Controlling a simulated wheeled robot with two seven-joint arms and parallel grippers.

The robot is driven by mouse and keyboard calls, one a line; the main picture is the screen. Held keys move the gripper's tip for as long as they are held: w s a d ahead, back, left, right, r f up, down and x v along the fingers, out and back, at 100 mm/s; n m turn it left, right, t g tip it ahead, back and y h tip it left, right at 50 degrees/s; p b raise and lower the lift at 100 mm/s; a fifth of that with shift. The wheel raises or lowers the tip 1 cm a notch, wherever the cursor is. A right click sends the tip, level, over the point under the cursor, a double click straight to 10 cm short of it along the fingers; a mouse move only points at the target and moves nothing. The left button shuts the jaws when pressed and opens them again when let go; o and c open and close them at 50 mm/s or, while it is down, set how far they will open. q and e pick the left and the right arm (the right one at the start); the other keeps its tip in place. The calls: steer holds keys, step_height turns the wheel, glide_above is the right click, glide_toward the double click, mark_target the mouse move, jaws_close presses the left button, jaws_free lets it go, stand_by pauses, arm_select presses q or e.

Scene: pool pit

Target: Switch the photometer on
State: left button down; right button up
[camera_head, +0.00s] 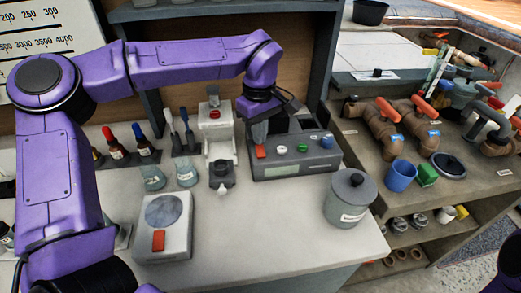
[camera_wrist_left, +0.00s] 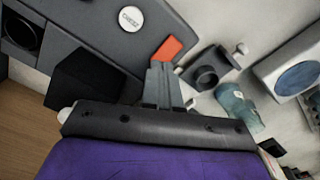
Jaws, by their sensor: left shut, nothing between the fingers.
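The photometer (camera_head: 318,163) is a grey box at the back of the bench, with a display on its front and white, green and red buttons. Its red-orange rocker switch (camera_head: 260,152) is at the left end of the sloped panel. My left gripper (camera_head: 258,136) is shut and empty, pointing down just behind the switch. In the left wrist view, the closed fingertips (camera_wrist_left: 164,68) are close to the orange switch (camera_wrist_left: 168,49); I cannot tell whether they touch it. The switch's on or off position cannot be told. My right gripper is not in view.
A white device with a red knob (camera_head: 214,114) stands close left of the photometer. A scale with a red switch (camera_head: 158,240) is at the front left, a lidded grey pot (camera_head: 350,198) at the front right. Small beakers (camera_head: 186,174) stand left. The front middle is clear.

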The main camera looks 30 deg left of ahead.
arm_select(q)
steer(key=shift+f+b, duration=0.35)
steer(key=shift+f, duration=0.7)
stand_by(0.9)
steer(key=shift+r, duration=0.1)
steer(key=r+p, duration=0.2)
steer(key=shift+p, duration=0.3)
step_height(320, 180, up, 5)
steer(key=p, duration=0.6)
steer(key=shift+f, duration=0.1)
